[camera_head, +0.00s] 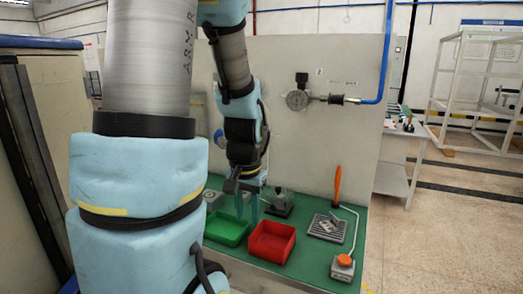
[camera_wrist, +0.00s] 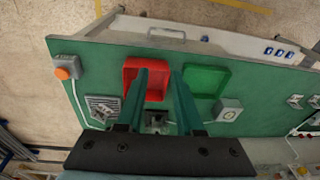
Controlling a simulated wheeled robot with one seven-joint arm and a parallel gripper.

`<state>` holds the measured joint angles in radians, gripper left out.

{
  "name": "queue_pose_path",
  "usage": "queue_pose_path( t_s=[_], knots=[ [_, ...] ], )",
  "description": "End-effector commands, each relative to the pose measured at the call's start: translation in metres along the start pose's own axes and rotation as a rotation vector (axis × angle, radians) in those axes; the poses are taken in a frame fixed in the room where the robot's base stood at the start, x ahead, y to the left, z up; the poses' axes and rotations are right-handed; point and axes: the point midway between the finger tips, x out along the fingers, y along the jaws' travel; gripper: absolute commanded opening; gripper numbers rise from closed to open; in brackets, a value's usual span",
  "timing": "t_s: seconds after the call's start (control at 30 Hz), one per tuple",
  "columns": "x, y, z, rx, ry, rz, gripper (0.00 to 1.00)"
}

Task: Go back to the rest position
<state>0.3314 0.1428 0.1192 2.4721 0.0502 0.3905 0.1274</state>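My gripper (camera_head: 248,203) hangs above the green table (camera_head: 308,265) at the end of my raised arm, pointing down. Its two long teal fingers are apart in the wrist view (camera_wrist: 160,78), with nothing held between them. The red bin (camera_head: 270,252) and green bin (camera_head: 224,238) lie below on the table. In the wrist view, the left finger overlaps the red bin (camera_wrist: 130,72) and the right finger is beside the green bin (camera_wrist: 215,81). Both bins look empty where visible. My forearm hides the table's left part in the head view.
A slotted grey plate (camera_head: 327,228) with small metal parts and an orange button box (camera_head: 343,266) stand right of the bins. A grey panel (camera_head: 325,150) with a gauge (camera_head: 297,100) and blue pipe (camera_head: 385,60) rises behind. A white side table (camera_head: 400,175) stands further right.

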Motion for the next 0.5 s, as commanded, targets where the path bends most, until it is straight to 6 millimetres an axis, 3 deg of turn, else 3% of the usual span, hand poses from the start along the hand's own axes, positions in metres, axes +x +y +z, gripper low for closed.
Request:
queue_pose_path(
  t_s=[0.33,0.4,0.5],
  knots=[
    [-0.029,-0.029,0.026,-0.302,0.098,0.006,0.36],
    [-0.007,-0.025,0.029,-0.295,0.083,0.009,0.36],
    [0.01,-0.023,0.033,-0.292,0.07,0.012,0.36]
  ],
)
